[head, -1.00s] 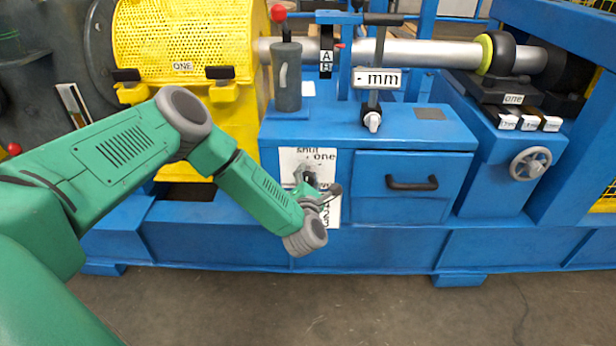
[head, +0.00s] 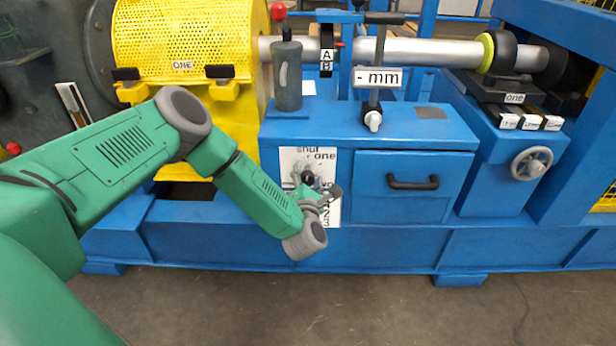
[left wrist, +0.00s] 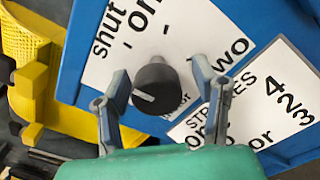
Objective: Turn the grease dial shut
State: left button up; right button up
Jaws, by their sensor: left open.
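The grease dial is a round black knob (left wrist: 156,88) with a white pointer line, on a white label plate (left wrist: 108,62) in the left wrist view. The pointer line aims at the lower left in that view. "Shut" is printed at the upper left, "one" at the top and "two" at the right. My left gripper (left wrist: 160,80) is open, with one finger on each side of the knob; I cannot tell whether either touches it. In the head view my left gripper (head: 307,180) is in front of the plate (head: 323,158) and largely hides the dial. My right gripper is out of view.
A second label with "strokes" and numbers (left wrist: 245,105) is beside the dial plate. To the right in the head view is a drawer with a black handle (head: 412,183). A grey handwheel (head: 531,163) and a red-topped lever (head: 279,12) are farther off.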

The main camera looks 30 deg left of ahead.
pick_arm(q)
jog(key=v, duration=1.1)
jog(key=shift+s, duration=0.3)
jog(key=shift+f, duration=0.1)
